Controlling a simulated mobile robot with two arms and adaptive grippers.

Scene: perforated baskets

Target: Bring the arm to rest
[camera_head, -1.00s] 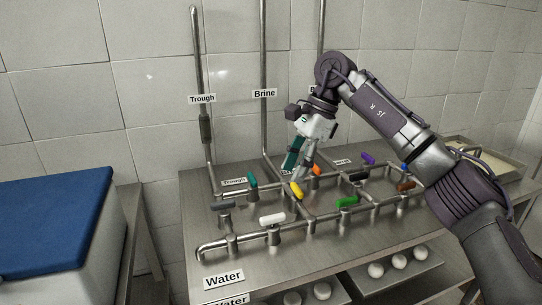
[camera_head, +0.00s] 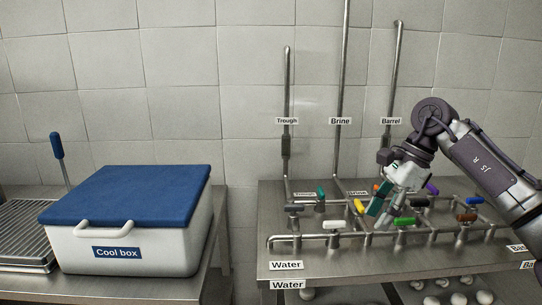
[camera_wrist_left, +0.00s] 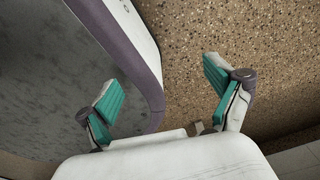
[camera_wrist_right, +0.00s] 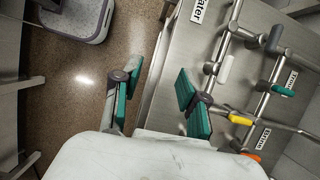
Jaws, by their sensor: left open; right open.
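My right gripper (camera_head: 376,205) hangs over the pipework on the steel table, its teal-padded fingers pointing down just right of the yellow valve handle (camera_head: 360,206). In the right wrist view my right gripper (camera_wrist_right: 156,98) is open with nothing between its fingers; the floor and the table's edge lie beyond them. My left gripper (camera_wrist_left: 163,90) shows only in the left wrist view, open and empty, with speckled floor and a part of my own body beyond it. My left arm is out of the head view.
The pipe table (camera_head: 350,262) carries several coloured handles, including white (camera_head: 333,225) and green (camera_head: 404,222). Upright pipes (camera_head: 342,80) rise behind it. A blue-lidded cool box (camera_head: 130,245) stands on a separate table at left. A gap separates the tables.

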